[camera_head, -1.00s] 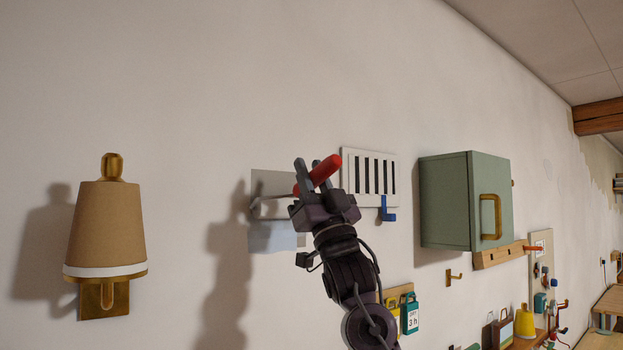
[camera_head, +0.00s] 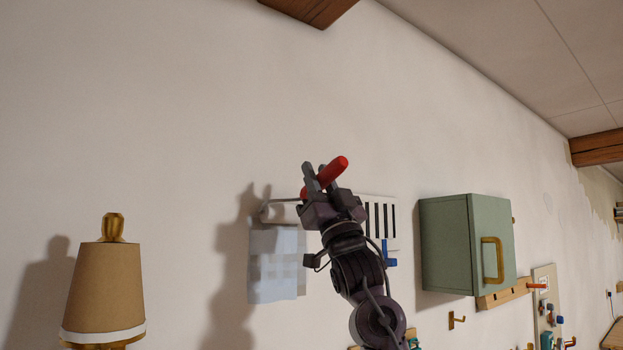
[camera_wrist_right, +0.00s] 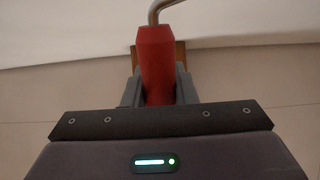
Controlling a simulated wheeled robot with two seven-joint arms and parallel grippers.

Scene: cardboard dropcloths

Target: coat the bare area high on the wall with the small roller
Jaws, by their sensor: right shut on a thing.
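The small roller's red handle (camera_head: 335,172) is clasped between the fingers of my right gripper (camera_head: 315,178), raised in front of the wall. Its thin metal rod reaches left to the top edge of the patch (camera_head: 272,275). My left gripper is not in view.
A white slotted vent (camera_head: 391,215) with a blue lever (camera_head: 389,255) is just behind and right of my gripper. A green cabinet (camera_head: 445,245) juts out farther right. A tan wall lamp (camera_head: 105,290) is lower left. A wooden beam (camera_head: 315,8) is overhead; the wall above the patch is clear.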

